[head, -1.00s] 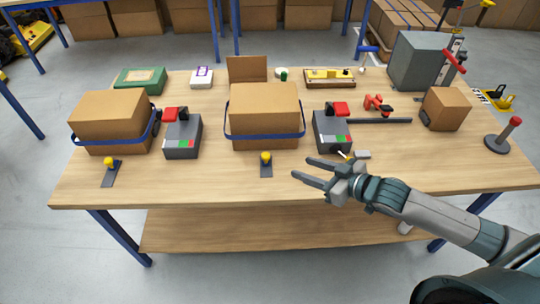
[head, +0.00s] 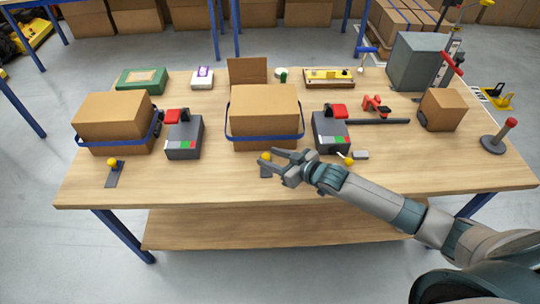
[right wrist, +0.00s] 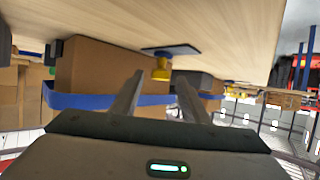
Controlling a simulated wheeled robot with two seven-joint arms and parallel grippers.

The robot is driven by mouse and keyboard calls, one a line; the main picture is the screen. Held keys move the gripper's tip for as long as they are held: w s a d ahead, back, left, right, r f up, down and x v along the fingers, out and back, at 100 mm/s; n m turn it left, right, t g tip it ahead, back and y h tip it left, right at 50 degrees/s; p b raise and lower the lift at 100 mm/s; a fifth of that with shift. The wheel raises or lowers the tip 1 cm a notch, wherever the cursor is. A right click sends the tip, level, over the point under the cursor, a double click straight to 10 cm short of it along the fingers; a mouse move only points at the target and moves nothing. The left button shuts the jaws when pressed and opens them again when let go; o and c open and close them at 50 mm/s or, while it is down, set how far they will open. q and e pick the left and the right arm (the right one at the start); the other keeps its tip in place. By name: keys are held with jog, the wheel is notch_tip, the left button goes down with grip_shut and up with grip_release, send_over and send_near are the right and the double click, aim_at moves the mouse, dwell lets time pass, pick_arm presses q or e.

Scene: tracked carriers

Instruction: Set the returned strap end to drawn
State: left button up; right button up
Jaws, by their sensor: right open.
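A middle cardboard box (head: 264,112) has a blue strap (head: 268,137) around its lower part. In front of it, a yellow knob (head: 265,156) stands on a small dark plate (head: 266,172). My right gripper (head: 269,160) is open at this knob, its fingers over part of the plate. A left box (head: 112,122) also has a blue strap (head: 120,149), with another yellow knob (head: 112,162) in front. My left gripper is not in view.
Grey devices with red handles stand right of the left box (head: 184,138) and right of the middle box (head: 331,132). A third yellow knob (head: 348,160) is near my right wrist. A small box (head: 442,109) stands at right. The table's front left is mostly clear.

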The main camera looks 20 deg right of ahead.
jog(key=shift+w+a+f, duration=0.15)
jog(key=shift+w+a, duration=0.05)
jog(key=shift+w, duration=0.15)
grip_shut()
jog(key=shift+s+a+p, duration=0.3)
jog(key=shift+s+p, duration=0.3)
jog(key=shift+s, duration=0.35)
jog(key=shift+s+a+p, duration=0.25)
jog(key=shift+s+p, duration=0.3)
jog(key=shift+s, duration=0.55)
jog(key=shift+a+f, duration=0.1)
jog(key=shift+f, duration=0.05)
grip_release()
jog(key=shift+s, duration=0.1)
jog(key=shift+s, duration=0.1)
